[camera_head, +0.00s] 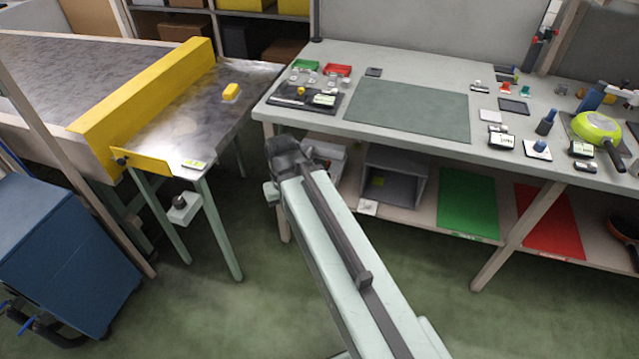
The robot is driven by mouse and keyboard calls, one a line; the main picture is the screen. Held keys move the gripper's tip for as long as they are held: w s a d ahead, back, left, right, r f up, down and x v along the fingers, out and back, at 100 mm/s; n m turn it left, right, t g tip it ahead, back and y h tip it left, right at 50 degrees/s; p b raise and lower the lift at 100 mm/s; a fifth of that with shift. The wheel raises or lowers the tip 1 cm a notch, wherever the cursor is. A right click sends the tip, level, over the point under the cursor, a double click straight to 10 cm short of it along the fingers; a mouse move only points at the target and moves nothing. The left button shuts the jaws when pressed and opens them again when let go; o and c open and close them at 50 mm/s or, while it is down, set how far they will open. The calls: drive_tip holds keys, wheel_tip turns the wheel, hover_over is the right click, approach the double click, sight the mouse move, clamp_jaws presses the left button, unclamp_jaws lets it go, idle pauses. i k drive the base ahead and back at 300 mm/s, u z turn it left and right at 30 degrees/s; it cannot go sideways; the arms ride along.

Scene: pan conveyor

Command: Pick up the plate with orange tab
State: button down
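I cannot clearly make out a plate with an orange tab. A small orange-red piece (505,90) lies at the back right of the workbench (300,107), beside a small green one; whether it is a plate's tab is too small to tell. My arm reaches up from the lower right. My gripper (284,150), at its dark far end, appears in front of the bench's left front corner. Its fingers cannot be made out, and nothing is visibly held.
A green mat (408,110) lies bare on the bench. A blue cabinet (65,255) is lower left. Open floor lies between.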

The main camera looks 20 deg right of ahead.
sight(326, 165)
drive_tip(key=u, duration=4.5)
drive_tip(key=k, duration=0.95)
drive_tip(key=z, duration=0.8)
